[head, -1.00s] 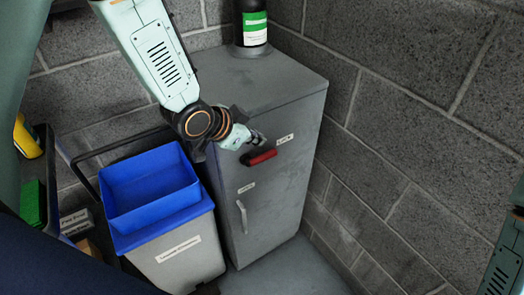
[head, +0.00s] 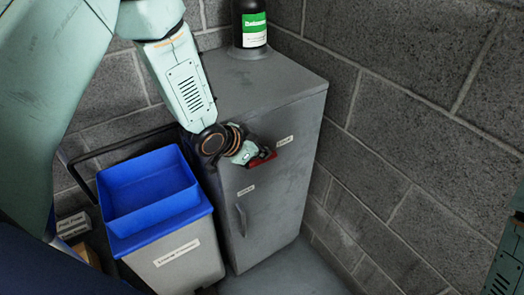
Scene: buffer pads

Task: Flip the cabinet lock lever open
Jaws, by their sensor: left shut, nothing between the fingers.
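The grey cabinet (head: 285,190) stands against the block wall, its door facing forward and to the right. Its red lock lever (head: 264,160) is near the top of the door, mostly hidden by my left gripper. Only a red strip shows below and to the right of the fingers, so its angle is hard to read. My left gripper (head: 265,153) is shut with nothing between its fingers, at the lever. I cannot tell whether it touches the lever. My right gripper is out of view.
A label (head: 285,140) sits right of the lever. The door handle (head: 241,219) is lower down. A bottle (head: 250,25) stands on the cabinet. A grey bin (head: 185,262) with a blue insert (head: 150,195) stands close on the left. Floor in front is clear.

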